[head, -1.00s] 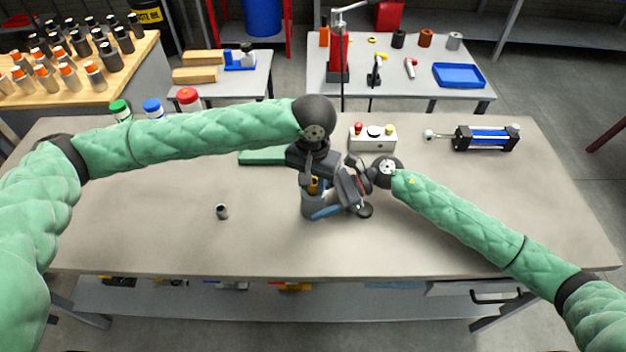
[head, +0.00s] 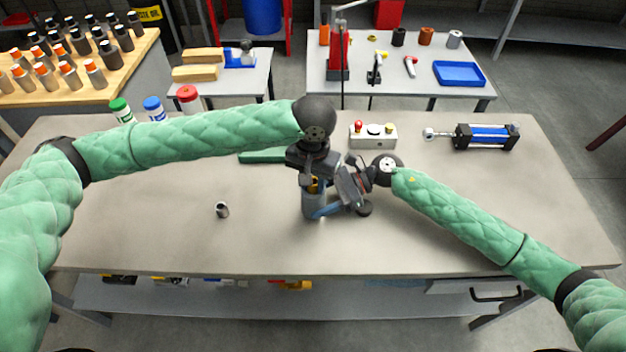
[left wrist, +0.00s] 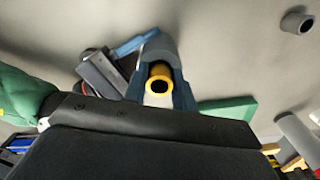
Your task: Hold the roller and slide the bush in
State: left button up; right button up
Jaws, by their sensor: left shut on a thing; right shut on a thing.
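The grey roller (head: 313,204) stands roughly upright near the front middle of the workbench. My right gripper (head: 326,211) is shut on it from the right with blue fingers. My left gripper (head: 313,181) points down above the roller, shut on the yellow bush (head: 314,188). In the left wrist view the bush (left wrist: 160,76) sits between the blue fingertips, its open ring facing the camera. The roller (left wrist: 158,47) shows right behind it, roughly in line. Whether the bush's lower end is inside the roller is hidden.
A small loose grey sleeve (head: 222,210) lies on the workbench (head: 150,235) to the left. Behind are a green block (head: 262,157), a button box (head: 373,136) and a blue cylinder unit (head: 486,137). The bench's front left and right are clear.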

pick_arm(q)
jog(key=o, duration=1.1)
jog(key=shift+f, duration=0.1)
notch_tip(320, 180, up, 12)
dwell(0.4)
pick_arm(e)
jog(key=o, duration=1.5)
jog(key=shift+c, duration=0.2)
jog(key=shift+d, duration=0.15)
jog(key=v, duration=1.1)
jog(key=shift+w+d+r, duration=0.15)
jog(key=shift+w+d, duration=0.05)
jog(key=shift+d, duration=0.1)
